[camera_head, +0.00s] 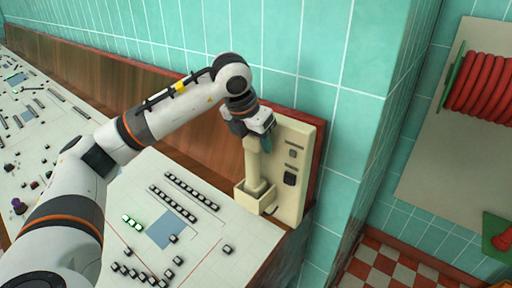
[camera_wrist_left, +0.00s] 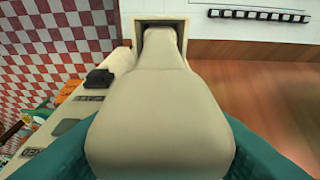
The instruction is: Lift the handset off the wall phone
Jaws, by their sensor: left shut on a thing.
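The cream wall phone (camera_head: 296,158) is mounted on a reddish-brown board at the right end of the console. Its cream handset (camera_head: 254,172) stands upright, with its lower end in the box-shaped cradle (camera_head: 244,196). My left gripper (camera_head: 262,140) is shut on the upper part of the handset. In the left wrist view the handset (camera_wrist_left: 160,110) fills the middle, between the teal finger pads at the lower corners. Its far end sits in the cradle opening (camera_wrist_left: 141,30) there. My right gripper is in neither view.
A white console (camera_head: 205,240) with rows of dark buttons spreads below my left arm. A teal tiled wall (camera_head: 290,50) rises behind, with a projecting corner right of the phone. A red hose reel (camera_head: 485,85) hangs at the far right above a red-and-white checkered floor (camera_head: 385,265).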

